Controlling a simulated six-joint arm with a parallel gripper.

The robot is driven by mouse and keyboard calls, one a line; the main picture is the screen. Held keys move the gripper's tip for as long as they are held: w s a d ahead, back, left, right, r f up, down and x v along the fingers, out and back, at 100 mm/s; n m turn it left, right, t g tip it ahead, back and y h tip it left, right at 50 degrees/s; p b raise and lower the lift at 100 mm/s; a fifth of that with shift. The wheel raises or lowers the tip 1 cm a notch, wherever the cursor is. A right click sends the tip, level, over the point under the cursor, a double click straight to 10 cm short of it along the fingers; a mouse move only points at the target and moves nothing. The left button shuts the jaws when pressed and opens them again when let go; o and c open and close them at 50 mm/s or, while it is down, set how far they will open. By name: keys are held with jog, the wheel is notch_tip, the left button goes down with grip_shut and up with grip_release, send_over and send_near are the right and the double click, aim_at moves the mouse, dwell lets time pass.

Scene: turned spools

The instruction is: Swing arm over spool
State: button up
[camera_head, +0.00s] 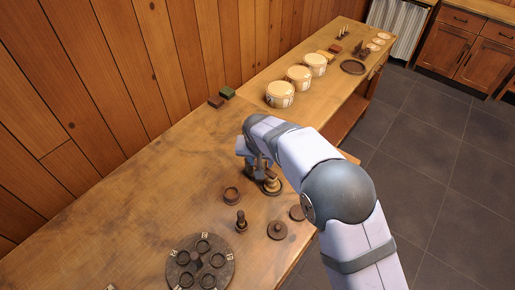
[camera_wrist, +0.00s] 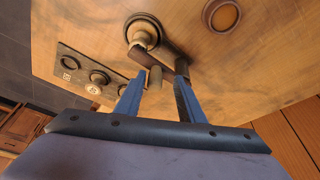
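A pale turned spool (camera_wrist: 142,34) stands in a dark round seat in the wrist view. It shows only in part beside my gripper in the head view (camera_head: 271,184). A dark swing arm (camera_wrist: 172,55) lies beside the spool, with a short upright peg (camera_wrist: 155,76) near it. My gripper (camera_wrist: 159,72) has its two blue-grey fingers apart, one on each side of the peg. I see gaps between the fingers and the peg; whether the right finger touches the dark arm I cannot tell.
A dark round tray (camera_head: 222,274) holds several rings. Several pale drums (camera_head: 280,96) stand farther back. The bench's left middle is clear; a wooden wall (camera_head: 120,70) borders it.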

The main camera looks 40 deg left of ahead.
jog(key=shift+w+d+r, duration=0.1)
jog(key=shift+d, duration=0.05)
jog(key=shift+r+p, duration=2.05)
jog(key=shift+r, duration=1.3)
jog(key=shift+c, duration=0.3)
grip_shut()
jog(key=shift+r, duration=0.1)
jog(key=shift+r+p, duration=1.2)
jog(key=shift+r, duration=0.75)
